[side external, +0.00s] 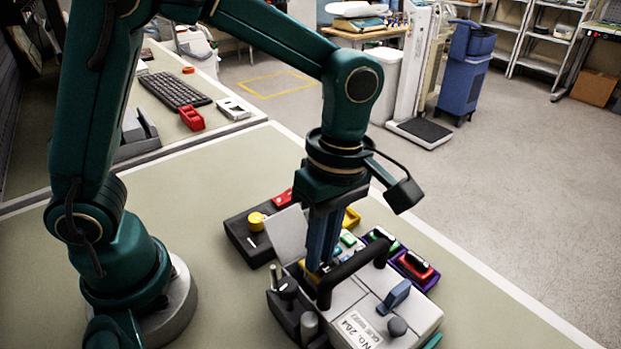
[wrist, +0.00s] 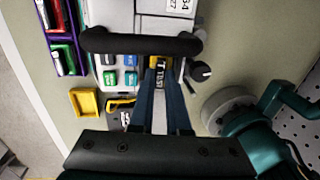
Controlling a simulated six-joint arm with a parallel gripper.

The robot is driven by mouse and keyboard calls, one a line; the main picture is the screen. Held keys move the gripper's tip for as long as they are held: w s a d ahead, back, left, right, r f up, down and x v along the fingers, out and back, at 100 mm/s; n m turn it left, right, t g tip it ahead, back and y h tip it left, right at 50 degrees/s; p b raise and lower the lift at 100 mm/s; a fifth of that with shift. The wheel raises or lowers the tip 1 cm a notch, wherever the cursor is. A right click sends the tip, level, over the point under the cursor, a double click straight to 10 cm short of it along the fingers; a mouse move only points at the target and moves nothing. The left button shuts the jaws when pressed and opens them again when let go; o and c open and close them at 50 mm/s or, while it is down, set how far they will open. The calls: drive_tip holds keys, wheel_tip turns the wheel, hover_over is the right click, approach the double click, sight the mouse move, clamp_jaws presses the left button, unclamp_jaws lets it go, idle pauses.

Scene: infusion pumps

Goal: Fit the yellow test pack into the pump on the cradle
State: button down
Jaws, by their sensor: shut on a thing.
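My gripper (side external: 319,262) points down beside the handle, at the pump's keypad end. In the wrist view its blue fingers are shut on the yellow test pack (wrist: 158,74), whose dark label shows "TEST". The pack is between the keypad and a dark knob, partly under the handle. I cannot tell how deep it sits in the pump.
Purple trays (wrist: 57,12) holding green and red packs stand along the pump's side. An empty yellow frame (wrist: 86,103) lies near the keypad. The bench's left front is clear.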

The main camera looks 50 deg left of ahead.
drive_tip(key=shift+f, duration=1.2)
drive_tip(key=c, duration=1.2)
unclamp_jaws()
drive_tip(key=shift+r, duration=0.1)
drive_tip(key=shift+r, duration=1.05)
drive_tip(key=o, duration=0.5)
drive_tip(key=shift+o, duration=0.2)
drive_tip(key=shift+r, duration=1.2)
